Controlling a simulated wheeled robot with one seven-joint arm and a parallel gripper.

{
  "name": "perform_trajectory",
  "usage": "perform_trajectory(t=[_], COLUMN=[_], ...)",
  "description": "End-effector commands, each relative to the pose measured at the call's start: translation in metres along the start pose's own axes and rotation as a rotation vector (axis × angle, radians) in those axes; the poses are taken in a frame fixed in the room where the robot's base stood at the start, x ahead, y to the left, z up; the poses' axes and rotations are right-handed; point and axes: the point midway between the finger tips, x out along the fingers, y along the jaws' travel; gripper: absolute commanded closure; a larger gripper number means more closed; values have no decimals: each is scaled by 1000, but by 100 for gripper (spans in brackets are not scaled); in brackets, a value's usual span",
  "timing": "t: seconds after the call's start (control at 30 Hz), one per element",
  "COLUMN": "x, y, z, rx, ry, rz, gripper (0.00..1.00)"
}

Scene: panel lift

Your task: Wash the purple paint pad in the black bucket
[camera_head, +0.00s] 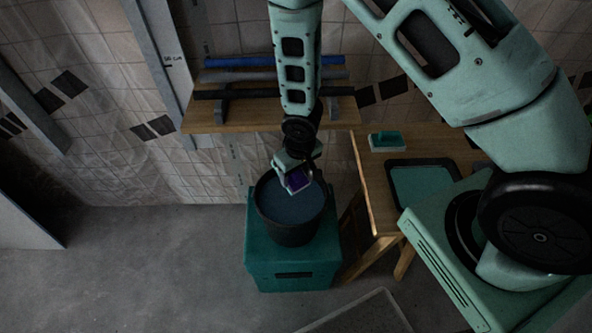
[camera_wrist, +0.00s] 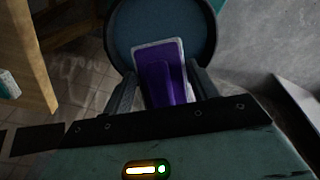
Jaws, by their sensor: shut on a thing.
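The black bucket (camera_head: 290,233) stands upright on a teal crate (camera_head: 292,273), with bluish liquid (camera_head: 287,208) inside. My gripper (camera_head: 297,180) is over the back part of the bucket's mouth. It is shut on the purple paint pad (camera_head: 297,181). In the wrist view, the purple paint pad (camera_wrist: 161,79) has a pale border and sits between the two fingers of my gripper (camera_wrist: 163,90). The bucket's rim (camera_wrist: 112,40) and the liquid show behind it. I cannot tell whether the pad touches the liquid.
A wooden table (camera_head: 362,190) at right holds a teal-and-white pad (camera_head: 386,140) and a dark-rimmed tray (camera_head: 420,161). A wooden shelf (camera_head: 240,124) with several bars is behind the bucket. A flat frame (camera_head: 375,312) lies on the floor in front. Floor at left is clear.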

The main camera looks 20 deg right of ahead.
Motion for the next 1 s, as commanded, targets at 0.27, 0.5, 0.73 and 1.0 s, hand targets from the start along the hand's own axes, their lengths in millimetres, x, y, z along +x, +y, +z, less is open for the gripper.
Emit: perform_trajectory(t=[0.27, 0.5, 0.73, 1.0], x=[23, 50, 76, 106], y=[0, 0, 0, 0], z=[2, 5, 8, 11], rx=[0, 0, 0, 1], ry=[1, 1, 1, 2], rz=[-1, 0, -1, -1], gripper=[65, 65, 65, 65])
